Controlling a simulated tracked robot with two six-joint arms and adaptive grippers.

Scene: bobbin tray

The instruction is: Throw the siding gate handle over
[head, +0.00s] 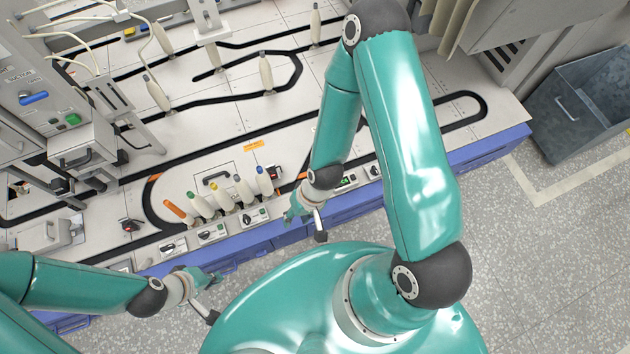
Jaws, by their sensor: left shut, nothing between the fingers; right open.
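I cannot tell for certain which part is the siding gate handle. A small black-and-red fitting (274,173) sits beside the right end of the row of bobbins, close to an orange track piece. A similar black-and-red fitting (131,225) sits left of the row. An orange stick-like piece (178,211) leans at the row's left end. My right gripper (292,209) is open and empty, near the bench's front edge, below and right of the row. My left gripper (217,278) is shut and empty, in front of the bench, apart from everything.
Several upright bobbins with coloured tops (221,200) stand behind the control boxes (212,234). A black track (235,133) loops over the pale bench. Machinery (83,145) fills the left. A grey bin (585,105) stands on the floor at right. My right arm hides part of the bench.

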